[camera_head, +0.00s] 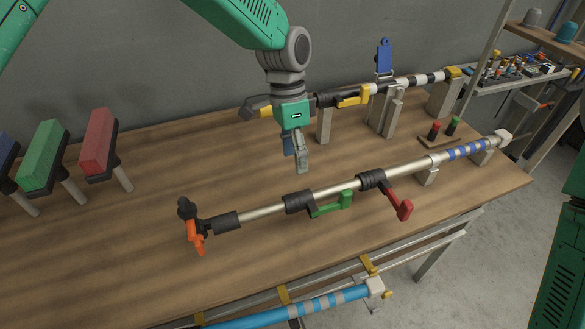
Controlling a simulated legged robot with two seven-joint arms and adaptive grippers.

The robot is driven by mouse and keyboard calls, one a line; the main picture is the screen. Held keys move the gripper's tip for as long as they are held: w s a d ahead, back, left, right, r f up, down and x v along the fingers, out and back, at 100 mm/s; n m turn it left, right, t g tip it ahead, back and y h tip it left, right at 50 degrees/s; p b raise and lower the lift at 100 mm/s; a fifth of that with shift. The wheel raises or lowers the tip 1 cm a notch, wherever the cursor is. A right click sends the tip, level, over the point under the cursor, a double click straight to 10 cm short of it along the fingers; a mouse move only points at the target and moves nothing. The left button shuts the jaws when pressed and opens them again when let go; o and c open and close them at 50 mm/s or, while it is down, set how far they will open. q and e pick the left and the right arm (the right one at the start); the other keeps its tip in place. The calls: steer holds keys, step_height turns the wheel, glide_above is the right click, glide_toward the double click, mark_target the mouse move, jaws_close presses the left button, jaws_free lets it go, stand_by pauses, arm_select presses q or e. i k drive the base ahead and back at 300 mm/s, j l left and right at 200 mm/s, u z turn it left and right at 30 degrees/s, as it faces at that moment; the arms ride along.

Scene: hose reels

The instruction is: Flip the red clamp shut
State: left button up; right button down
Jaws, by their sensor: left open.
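The red clamp (399,205) is a black collar with a red lever, on a pale metal pole (335,187) that lies across the table. Its red lever sticks out from the pole toward the front right, its end apart from the pole. A second clamp with a green lever (332,205) sits to its left on the same pole. My left gripper (296,158) points down behind the pole, above and left of the red clamp. It is open and nothing shows between its fingers. My right gripper is not in view.
An orange lever (197,236) is at the pole's left end. Behind stands another pole with a yellow lever (353,97) and an upright blue lever (384,57). Red (97,146) and green (42,158) blocks stand at left. The wooden table (150,225) has bare room between.

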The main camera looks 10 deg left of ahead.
mark_target(403, 210)
steer(key=k, duration=1)
